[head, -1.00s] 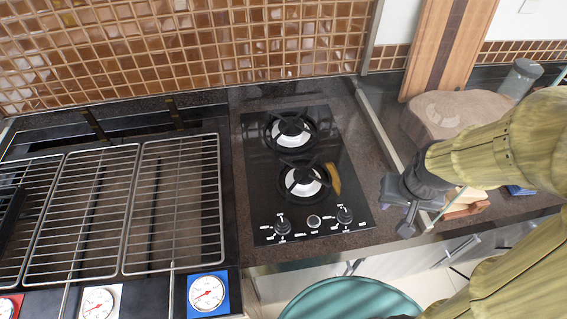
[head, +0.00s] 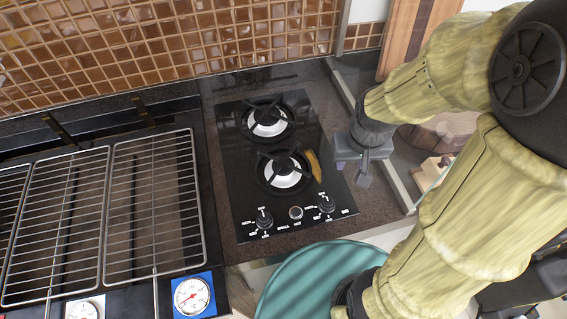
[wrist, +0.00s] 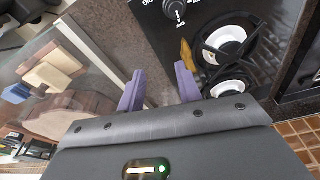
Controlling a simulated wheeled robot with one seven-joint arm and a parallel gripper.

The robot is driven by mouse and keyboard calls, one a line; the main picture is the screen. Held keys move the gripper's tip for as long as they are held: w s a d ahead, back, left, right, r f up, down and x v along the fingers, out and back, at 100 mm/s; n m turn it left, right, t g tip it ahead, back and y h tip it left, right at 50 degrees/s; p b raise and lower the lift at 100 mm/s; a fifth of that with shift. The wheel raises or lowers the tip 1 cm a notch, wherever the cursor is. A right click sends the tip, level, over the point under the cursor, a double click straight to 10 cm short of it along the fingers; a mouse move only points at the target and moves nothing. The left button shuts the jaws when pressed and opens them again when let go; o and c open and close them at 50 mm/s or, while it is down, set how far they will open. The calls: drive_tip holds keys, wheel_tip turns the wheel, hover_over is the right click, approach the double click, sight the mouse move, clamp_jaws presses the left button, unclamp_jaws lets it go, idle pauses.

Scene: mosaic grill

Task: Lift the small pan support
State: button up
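The black hob (head: 235,190) has two burners with round black pan supports. The rear pan support (head: 248,126) and the front pan support (head: 261,182) both sit flat around white burner caps. They look close in size, so I cannot tell which is the small one. In the wrist view the front support (wrist: 205,47) and the rear support lie to the right of my fingers. My gripper (head: 364,178) is above the hob's right edge, apart from both supports. Its purple fingers are spread and empty in the wrist view (wrist: 160,88).
A yellow curved object (head: 315,166) lies against the front support's right side. Knobs (head: 265,217) line the hob's front. A wire grill (head: 155,205) is at left. A glass edge and wooden blocks (wrist: 56,66) stand on the other side. A teal round top (head: 300,285) is in front.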

drive_tip(key=w+a+r+n+g+h+p, duration=0.1)
drive_tip(key=w+a+n+g+h+p, duration=0.1)
drive_tip(key=a, duration=0.6)
drive_tip(key=w+a+r+n+g+h+p, duration=0.1)
drive_tip(key=w+a+n+g+h+p, duration=0.1)
drive_tip(key=w+a+n+p, duration=0.3)
drive_tip(key=w+a+n, duration=0.2)
drive_tip(key=a+n, duration=0.2)
drive_tip(key=shift+w+r, duration=0.15)
drive_tip(key=shift+r, duration=0.25)
drive_tip(key=shift+f, duration=0.1)
drive_tip(key=p, duration=0.3)
approach(298, 169)
drive_tip(key=x, duration=0.5)
drive_tip(key=shift+w+d+f, duration=0.1)
drive_tip(key=shift+w+f, duration=0.1)
drive_tip(key=shift+w, duration=0.05)
drive_tip(key=shift+s+d+f+p, duration=0.25)
drive_tip(key=shift+f+p, duration=0.25)
drive_tip(key=shift+p, duration=0.25)
drive_tip(key=shift+p+x, duration=0.75)
drive_tip(key=shift+x, duration=1.3)
